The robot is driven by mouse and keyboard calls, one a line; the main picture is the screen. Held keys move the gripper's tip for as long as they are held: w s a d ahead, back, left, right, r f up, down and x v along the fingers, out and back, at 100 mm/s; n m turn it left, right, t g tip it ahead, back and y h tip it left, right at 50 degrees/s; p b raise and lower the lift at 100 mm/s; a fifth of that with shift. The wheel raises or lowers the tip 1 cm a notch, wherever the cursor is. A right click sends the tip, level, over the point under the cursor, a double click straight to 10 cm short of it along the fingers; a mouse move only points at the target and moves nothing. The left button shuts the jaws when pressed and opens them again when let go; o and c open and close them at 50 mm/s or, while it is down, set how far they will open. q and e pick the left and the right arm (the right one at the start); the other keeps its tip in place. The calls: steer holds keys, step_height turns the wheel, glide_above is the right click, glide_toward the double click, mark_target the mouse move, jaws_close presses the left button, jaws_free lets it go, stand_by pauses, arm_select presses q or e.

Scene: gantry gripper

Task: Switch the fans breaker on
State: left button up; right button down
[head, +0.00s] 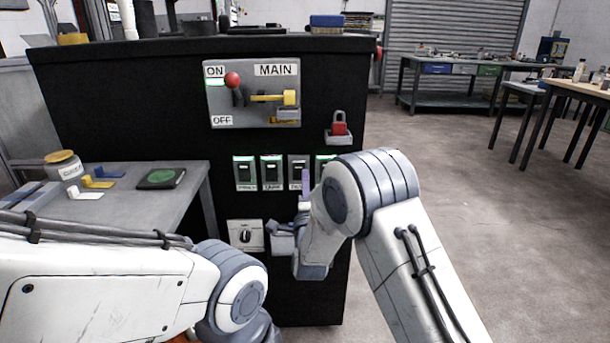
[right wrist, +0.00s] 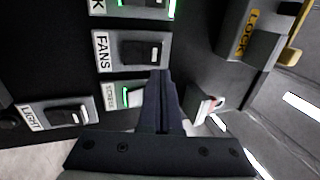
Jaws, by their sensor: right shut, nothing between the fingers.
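The fans breaker (head: 299,170) is the third in a row on the black cabinet and has no green light. In the right wrist view the FANS breaker (right wrist: 122,50) shows its label and a dark rocker with a pale end. My right gripper (head: 305,183) is shut and empty in front of the breaker row. In the right wrist view its fingertips (right wrist: 160,74) overlap the edge of the FANS plate, near the rocker; I cannot tell if they touch. My left arm comes in from the left, and its gripper is out of view.
Lit green breakers (head: 271,172) flank it; the right neighbour (right wrist: 122,96) is close to my fingers. Above are the MAIN panel (head: 252,112) and a red padlock (head: 339,128). A LIGHT switch (right wrist: 55,115) is lower down. A grey table (head: 130,207) stands at left.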

steer(key=shift+x, duration=1.25)
arm_select(q)
steer(key=shift+f, duration=0.1)
arm_select(e)
steer(key=shift+w+r+g+p, duration=0.3)
steer(key=shift+r+p, duration=0.15)
steer(key=shift+p, duration=0.2)
arm_select(q)
steer(key=shift+r, duration=0.5)
arm_select(e)
steer(key=shift+f, duration=0.35)
steer(key=shift+s+a+b, duration=0.15)
steer(key=shift+s+b, duration=0.05)
steer(key=shift+b, duration=0.1)
glide_toward(305, 165)
steer(key=s+r, duration=0.2)
steer(key=s, duration=0.5)
arm_select(q)
steer(key=shift+s+d+f, duration=0.3)
steer(key=shift+s+d, duration=0.15)
steer(key=shift+s, duration=0.1)
arm_select(e)
steer(key=shift+w, duration=0.1)
